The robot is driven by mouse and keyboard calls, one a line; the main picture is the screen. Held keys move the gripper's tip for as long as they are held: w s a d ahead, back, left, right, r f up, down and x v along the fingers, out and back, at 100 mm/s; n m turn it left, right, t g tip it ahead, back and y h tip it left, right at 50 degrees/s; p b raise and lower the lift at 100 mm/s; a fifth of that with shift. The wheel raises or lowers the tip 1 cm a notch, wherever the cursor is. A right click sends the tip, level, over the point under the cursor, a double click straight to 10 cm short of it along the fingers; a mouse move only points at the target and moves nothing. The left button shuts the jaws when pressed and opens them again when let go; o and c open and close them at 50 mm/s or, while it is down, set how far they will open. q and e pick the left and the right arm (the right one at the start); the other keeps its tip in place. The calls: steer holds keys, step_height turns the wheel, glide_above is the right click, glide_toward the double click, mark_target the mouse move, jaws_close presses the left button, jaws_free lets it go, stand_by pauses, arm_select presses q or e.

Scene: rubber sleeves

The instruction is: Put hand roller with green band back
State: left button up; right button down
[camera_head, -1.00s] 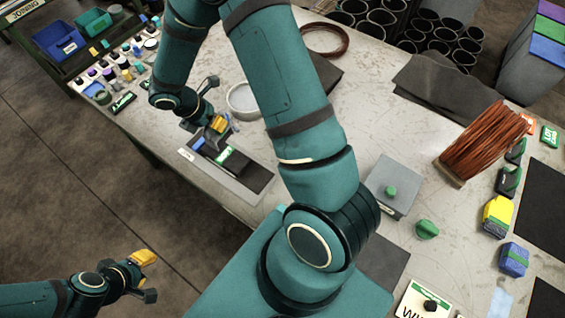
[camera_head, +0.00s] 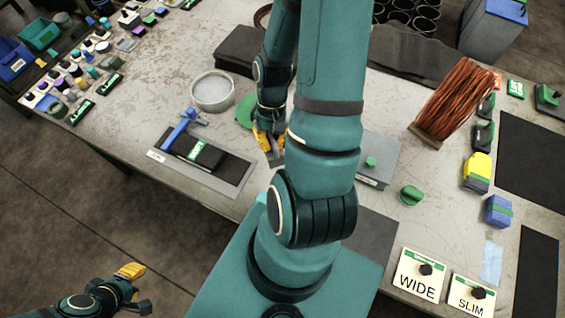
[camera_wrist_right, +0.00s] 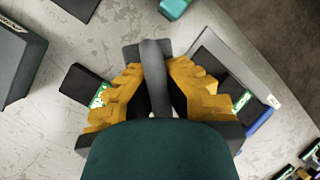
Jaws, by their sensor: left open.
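My right gripper (camera_head: 267,145) is over the table, right of the grey mat. In the right wrist view its yellow fingers (camera_wrist_right: 157,85) close around a dark grey tool (camera_wrist_right: 150,50). The tool has a shaft between the fingers and a flat piece across its end, like a hand roller. Its lower part is hidden by the hand, and no green band is visible on it. A bit of grey shows below the fingers in the head view. My left gripper (camera_head: 135,287) is open and empty, off the table at the lower left.
The grey mat (camera_head: 235,185) holds a black block with green label (camera_head: 200,152) and a blue-handled tool (camera_head: 178,130). Around it are a white ring (camera_head: 212,90), a green round thing (camera_head: 246,110) and a grey box with green knob (camera_head: 375,165). A copper coil (camera_head: 455,100) stands right.

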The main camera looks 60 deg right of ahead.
steer(key=s+m, duration=0.1)
steer(key=m+t, duration=0.1)
steer(key=m, duration=0.1)
steer(key=s+m+t, duration=0.1)
steer(key=m, duration=0.1)
steer(key=shift+s+d+f, duration=0.1)
steer(key=shift+s+d, duration=0.05)
steer(key=shift+s, duration=0.2)
step_height(320, 180, down, 10)
steer(key=shift+r+b, duration=0.1)
steer(key=shift+b, duration=0.95)
steer(key=c, duration=1.1)
jaws_free()
steer(key=shift+c, duration=0.2)
steer(key=p+v, duration=0.1)
steer(key=v, duration=1.1)
steer(key=shift+d+p, duration=0.15)
steer(key=shift+p, duration=0.2)
